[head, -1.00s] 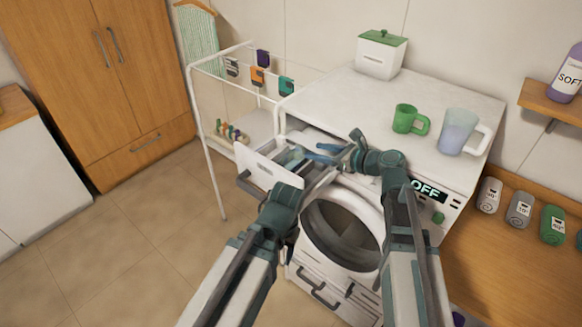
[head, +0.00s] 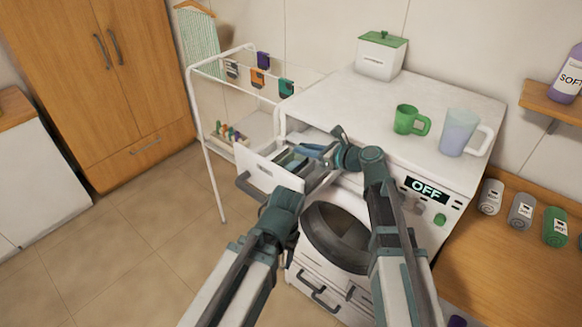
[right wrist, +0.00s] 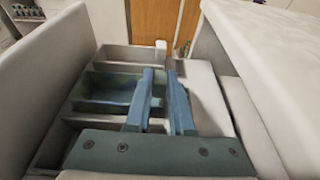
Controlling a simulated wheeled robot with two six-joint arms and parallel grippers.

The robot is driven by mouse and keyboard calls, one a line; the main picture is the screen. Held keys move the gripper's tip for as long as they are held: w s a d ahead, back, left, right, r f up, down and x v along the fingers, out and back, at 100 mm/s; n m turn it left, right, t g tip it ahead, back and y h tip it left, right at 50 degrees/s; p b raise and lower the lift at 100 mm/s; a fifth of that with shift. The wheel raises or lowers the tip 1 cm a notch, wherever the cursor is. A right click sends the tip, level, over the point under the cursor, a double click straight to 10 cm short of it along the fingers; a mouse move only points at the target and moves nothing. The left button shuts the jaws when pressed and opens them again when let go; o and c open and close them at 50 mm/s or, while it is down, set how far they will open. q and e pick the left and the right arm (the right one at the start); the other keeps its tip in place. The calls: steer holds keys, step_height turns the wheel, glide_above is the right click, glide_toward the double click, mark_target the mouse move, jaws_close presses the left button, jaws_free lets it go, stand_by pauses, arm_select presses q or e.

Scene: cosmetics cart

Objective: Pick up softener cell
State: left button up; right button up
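The washing machine's detergent drawer (head: 262,172) is pulled out at the machine's front left. In the right wrist view the drawer (right wrist: 50,150) has several compartments. One compartment (right wrist: 108,88) has a bluish inside; I take it for the softener cell, but no label shows. My right gripper (head: 318,153) is over the drawer from the right. In the right wrist view its two blue fingers (right wrist: 162,72) point down at the compartments' right side, with a gap between them. No lifted object shows. My left gripper (head: 285,200) is low in front of the drawer; its fingertips are hidden.
The machine's white top (head: 350,110) overhangs the drawer's right side. A green mug (head: 405,119), a bluish jug (head: 457,135) and a white box with green lid (head: 381,56) stand on it. A drying rack (head: 204,150) stands close left. Open floor lies at left.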

jaws_close()
steer(key=shift+r, duration=0.1)
step_height(320, 180, up, 10)
steer(key=p, duration=1)
